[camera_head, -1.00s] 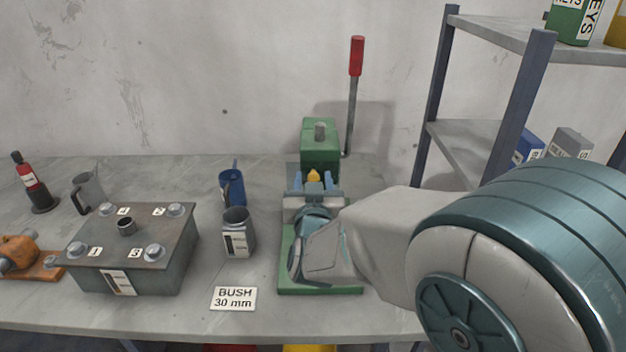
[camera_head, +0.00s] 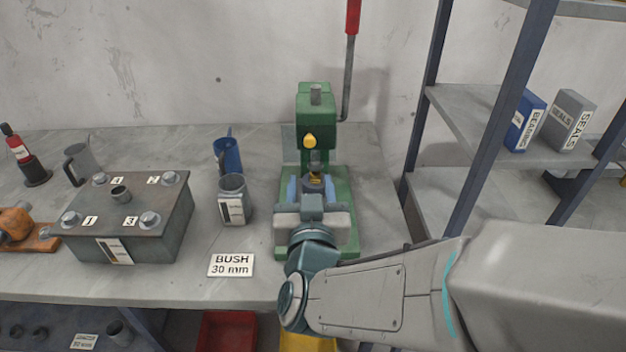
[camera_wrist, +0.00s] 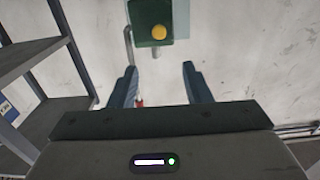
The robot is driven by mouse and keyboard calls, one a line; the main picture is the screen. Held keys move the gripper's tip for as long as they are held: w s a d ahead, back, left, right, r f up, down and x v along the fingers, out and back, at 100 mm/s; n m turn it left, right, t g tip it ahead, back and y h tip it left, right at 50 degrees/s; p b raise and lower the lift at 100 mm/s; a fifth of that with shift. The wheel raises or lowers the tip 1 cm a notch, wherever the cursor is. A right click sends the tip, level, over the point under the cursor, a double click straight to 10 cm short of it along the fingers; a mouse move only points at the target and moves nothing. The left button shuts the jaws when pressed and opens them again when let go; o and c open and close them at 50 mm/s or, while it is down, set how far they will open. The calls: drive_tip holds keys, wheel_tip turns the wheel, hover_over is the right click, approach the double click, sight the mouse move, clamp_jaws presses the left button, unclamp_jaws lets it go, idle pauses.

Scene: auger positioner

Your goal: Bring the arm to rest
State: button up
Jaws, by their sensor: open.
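My gripper (camera_head: 313,187) is in front of the green arbor press (camera_head: 316,104) in the head view, its two blue fingers apart around a small dark and yellowish piece on the press base. I cannot tell from this view whether the fingers touch that piece. My arm reaches in from the right, low over the bench front.
A grey bench (camera_head: 180,300) holds a bolted block (camera_head: 130,225), a grey cup (camera_head: 234,200), a blue cup (camera_head: 228,155) and a BUSH 30 mm label (camera_head: 231,265). The press lever (camera_head: 349,75) rises behind. A shelf rack (camera_head: 500,120) stands at right.

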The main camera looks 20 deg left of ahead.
drive_tip(key=shift+w, duration=0.1)
drive_tip(key=w+d+f+g, duration=0.2)
drive_tip(key=d+g, duration=0.2)
drive_tip(key=d, duration=0.2)
drive_tip(key=w+d+f+g, duration=0.1)
drive_tip(key=d+f+g, duration=0.2)
drive_tip(key=d, duration=0.2)
drive_tip(key=s+d+f+m+g+h, duration=0.1)
drive_tip(key=s+d+m+g+h, duration=0.1)
drive_tip(key=s+d, duration=0.3)
drive_tip(key=s+d+f+m+g+h, duration=0.1)
drive_tip(key=s+d+g, duration=0.4)
drive_tip(key=d, duration=0.9)
drive_tip(key=s+f+h, duration=0.1)
drive_tip(key=h, duration=0.1)
drive_tip(key=shift+f+m+h, duration=0.15)
drive_tip(key=shift+m+h, duration=0.25)
drive_tip(key=shift+a, duration=0.1)
